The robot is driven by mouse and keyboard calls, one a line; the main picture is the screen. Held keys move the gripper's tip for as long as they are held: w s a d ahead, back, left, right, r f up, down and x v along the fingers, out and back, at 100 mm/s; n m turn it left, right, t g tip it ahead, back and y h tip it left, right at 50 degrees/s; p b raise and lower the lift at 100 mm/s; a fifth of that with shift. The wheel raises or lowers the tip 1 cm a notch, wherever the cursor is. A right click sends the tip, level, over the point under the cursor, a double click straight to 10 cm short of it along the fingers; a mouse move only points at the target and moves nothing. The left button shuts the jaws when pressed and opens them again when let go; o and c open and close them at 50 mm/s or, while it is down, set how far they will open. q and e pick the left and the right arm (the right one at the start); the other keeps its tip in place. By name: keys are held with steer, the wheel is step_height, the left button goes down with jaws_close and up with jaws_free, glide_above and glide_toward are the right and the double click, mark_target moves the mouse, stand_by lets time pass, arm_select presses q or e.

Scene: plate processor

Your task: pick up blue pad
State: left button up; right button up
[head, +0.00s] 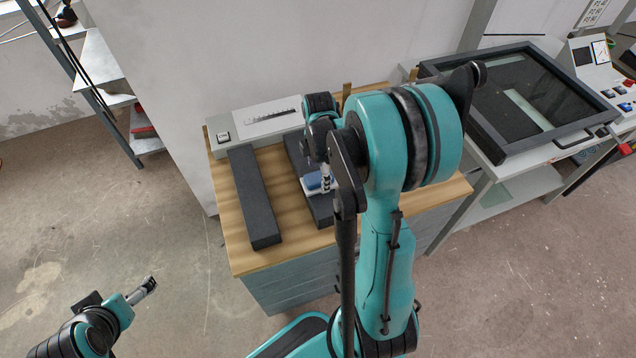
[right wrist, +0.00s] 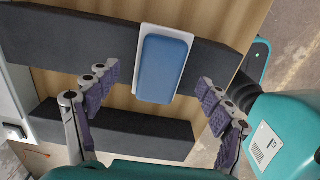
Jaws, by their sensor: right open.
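The blue pad (right wrist: 162,68) has a white rim and rests on a dark grey bar in the right wrist view. In the head view the pad (head: 313,182) shows only partly, behind my right arm. My right gripper (right wrist: 158,98) is open, its two fingers spread to either side of the pad's near end, with nothing between them touching the pad that I can see. In the head view the right gripper (head: 326,178) is mostly hidden by my arm. My left gripper (head: 146,287) is at the lower left, far from the pad; its jaw state is unclear.
The pad is on a wooden-topped cabinet (head: 240,210). A second dark bar (head: 252,195) lies to the left, and a grey device (head: 262,122) stands at the back. A machine with a dark glass lid (head: 530,95) is at the right. Open floor lies at the left.

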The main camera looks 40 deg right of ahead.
mark_target(319, 176)
step_height(319, 176, down, 2)
steer(key=shift+d+f, duration=0.1)
steer(key=shift+f, duration=0.05)
steer(key=c, duration=1.3)
step_height(319, 176, up, 10)
steer(key=p, duration=0.3)
